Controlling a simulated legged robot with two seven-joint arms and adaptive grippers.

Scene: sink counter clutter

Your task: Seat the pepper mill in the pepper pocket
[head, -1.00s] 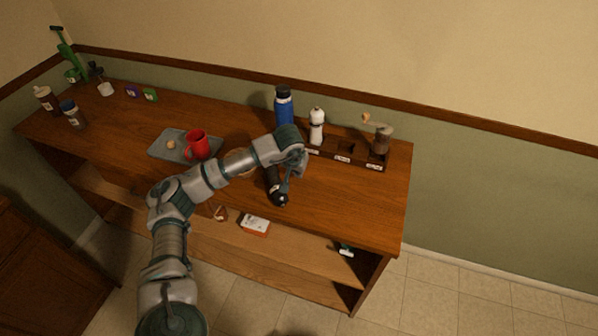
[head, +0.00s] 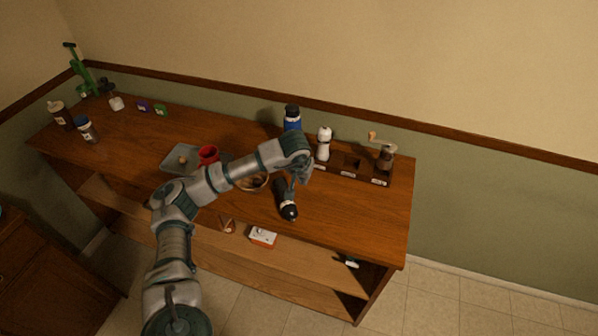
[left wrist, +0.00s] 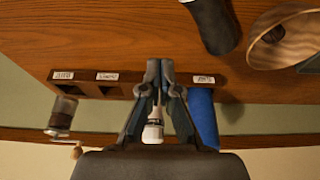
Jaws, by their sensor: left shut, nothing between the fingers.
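The dark pepper mill (head: 288,203) appears to lie on its side on the counter, its rounded black end toward the front edge. Part of it shows at the top of the left wrist view (left wrist: 212,20). The dark wooden rack (head: 349,172) stands at the back right with labelled pockets; the label words are too small to read surely. A white mill (head: 324,146) stands at its left and a crank grinder (head: 386,158) at its right, with an empty-looking pocket between. My left gripper (left wrist: 160,70) is shut and empty, above the counter between the dark mill and the rack.
A blue bottle (head: 292,119) stands behind my left wrist. A bowl (head: 254,183), a red mug (head: 208,154) and a grey tray (head: 173,160) are to the left. A white and red box (head: 263,236) sits on the lower shelf. The counter's right front is clear.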

